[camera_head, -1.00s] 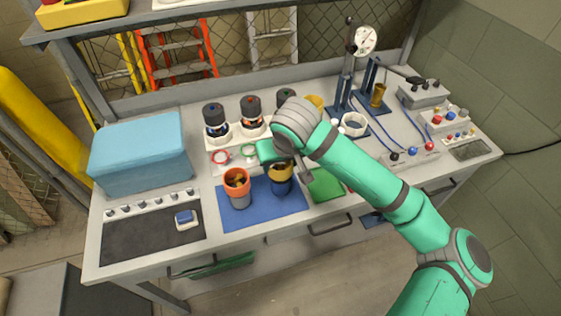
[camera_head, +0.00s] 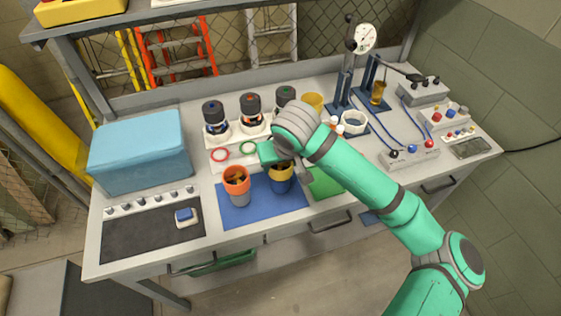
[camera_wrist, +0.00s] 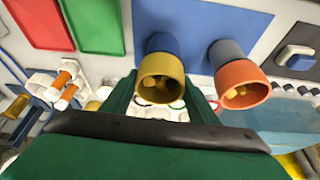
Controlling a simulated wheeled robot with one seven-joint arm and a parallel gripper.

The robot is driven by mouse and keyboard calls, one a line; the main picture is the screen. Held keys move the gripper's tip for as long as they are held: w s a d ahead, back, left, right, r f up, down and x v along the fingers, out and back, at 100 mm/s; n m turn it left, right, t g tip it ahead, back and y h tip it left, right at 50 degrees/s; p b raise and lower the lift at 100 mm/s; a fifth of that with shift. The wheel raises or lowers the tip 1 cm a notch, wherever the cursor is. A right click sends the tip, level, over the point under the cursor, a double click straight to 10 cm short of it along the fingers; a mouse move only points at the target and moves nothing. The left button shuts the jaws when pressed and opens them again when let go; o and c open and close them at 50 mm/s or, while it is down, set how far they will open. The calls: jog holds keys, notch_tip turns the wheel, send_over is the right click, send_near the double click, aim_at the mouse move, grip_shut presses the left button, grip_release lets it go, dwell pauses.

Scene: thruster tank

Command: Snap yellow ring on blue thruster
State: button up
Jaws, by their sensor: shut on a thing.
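The blue thruster (camera_head: 280,187) stands upright on the blue mat (camera_head: 236,208). The yellow ring (camera_head: 284,171) is around its top end, and in the wrist view the yellow ring (camera_wrist: 166,67) meets the blue body (camera_wrist: 160,43). I cannot tell whether it is fully snapped. My gripper (camera_head: 272,156) is at the ring from above and behind. In the wrist view the green fingers of my gripper (camera_wrist: 162,92) are on both sides of the ring, shut on it. The finger contacts are partly hidden.
A grey thruster with an orange ring (camera_head: 236,180) stands close at left. Behind is a white rack with several dark-capped thrusters (camera_head: 250,108) and small red and green rings (camera_head: 220,155). A green mat (camera_head: 325,183) lies at right, a blue box (camera_head: 140,152) at far left.

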jog(key=o, duration=1.1)
jog(key=shift+r, duration=0.1)
jog(key=v, duration=1)
jog(key=shift+s+r, duration=0.2)
jog(key=shift+r, duration=0.05)
jog(key=shift+d, duration=0.1)
